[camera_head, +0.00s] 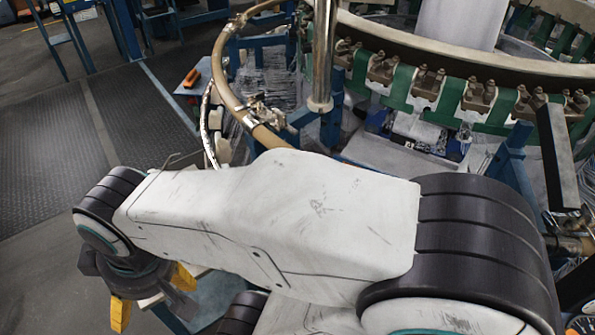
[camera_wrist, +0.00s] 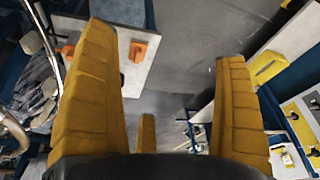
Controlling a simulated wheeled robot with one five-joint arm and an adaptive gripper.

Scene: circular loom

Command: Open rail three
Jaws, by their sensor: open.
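The circular loom's curved ring (camera_head: 470,65) spans the upper right of the head view, with green segments and brown metal brackets along it. A tan curved rail (camera_head: 224,75) bends down left of a shiny vertical post (camera_head: 323,55), with a metal clamp (camera_head: 262,113) on it. I cannot tell which part is rail three. My gripper (camera_head: 150,295) is at the lower left, apart from the loom and partly hidden by my arm. In the wrist view its yellow fingers (camera_wrist: 165,45) are spread with nothing between them. Part of a pale rail (camera_wrist: 14,128) shows at the left there.
An orange object (camera_head: 190,78) lies on a pale panel near the rail; it also shows in the wrist view (camera_wrist: 138,50). A blue frame (camera_head: 335,115) stands around the loom. The dark patterned floor (camera_head: 60,140) at the left is clear. A yellow object (camera_wrist: 268,66) lies on a pale surface.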

